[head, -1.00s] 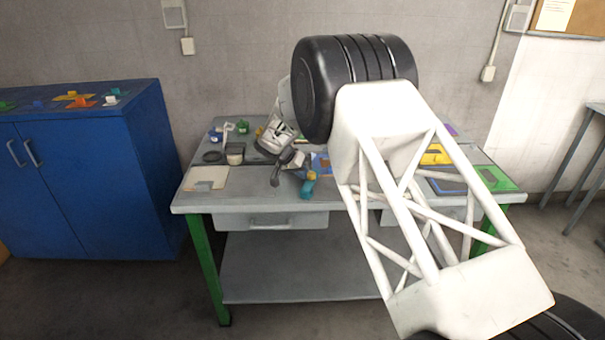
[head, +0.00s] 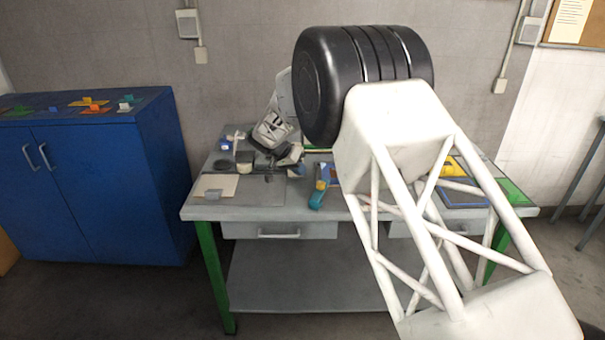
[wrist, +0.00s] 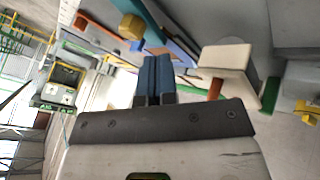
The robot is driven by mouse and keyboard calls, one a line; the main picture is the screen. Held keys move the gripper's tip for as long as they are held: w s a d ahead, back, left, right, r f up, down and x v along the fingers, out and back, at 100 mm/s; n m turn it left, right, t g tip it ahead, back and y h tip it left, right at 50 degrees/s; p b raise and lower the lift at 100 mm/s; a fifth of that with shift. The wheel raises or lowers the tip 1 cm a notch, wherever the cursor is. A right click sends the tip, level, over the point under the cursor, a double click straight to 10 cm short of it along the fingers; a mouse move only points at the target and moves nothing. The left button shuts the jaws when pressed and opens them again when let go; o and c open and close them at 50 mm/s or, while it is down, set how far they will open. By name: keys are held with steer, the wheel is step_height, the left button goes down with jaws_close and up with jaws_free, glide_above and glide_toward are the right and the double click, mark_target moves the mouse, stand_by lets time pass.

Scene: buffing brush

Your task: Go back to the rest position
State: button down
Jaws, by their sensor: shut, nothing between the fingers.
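My gripper (wrist: 154,75) shows in the wrist view with its two blue fingertips together and nothing between them. In the head view my gripper (head: 291,157) is small, above the back left part of the workbench (head: 240,213); its fingertips are hard to make out there. A teal tool with a yellow part (head: 318,192) lies on the bench front, to the right of and below my gripper in the picture. A yellow knob (wrist: 130,27) beside a teal strip shows in the wrist view, beyond the fingertips and apart from them.
A cream plate with a grey block (head: 214,187) lies at the bench's left front. Small dark and white items (head: 228,160) stand behind it. A yellow piece (head: 452,167) is at the right, partly behind my arm. A blue cabinet (head: 95,190) stands left of the bench.

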steer(key=shift+r, duration=0.1)
steer(key=s+d+r+n+y, duration=0.1)
steer(key=s+d+r, duration=0.45)
steer(key=s, duration=0.35)
steer(key=s+d+r+n+y, duration=0.1)
steer(key=s+d+r, duration=0.3)
steer(key=s+r, duration=0.4)
steer(key=s+d+r+n+y, duration=0.1)
steer(key=s+d+r+y, duration=0.1)
steer(key=s+d+r, duration=0.6)
steer(key=s+f+n+y, duration=0.1)
steer(key=s+f, duration=0.1)
steer(key=s, duration=1.5)
steer(key=s+d+f+n+y, duration=0.1)
steer(key=s+y, duration=0.1)
steer(key=s, duration=1.5)
steer(key=shift+s+d+f+n+t, duration=0.2)
steer(key=shift+s+f+n+t, duration=0.1)
steer(key=shift+f+n, duration=0.1)
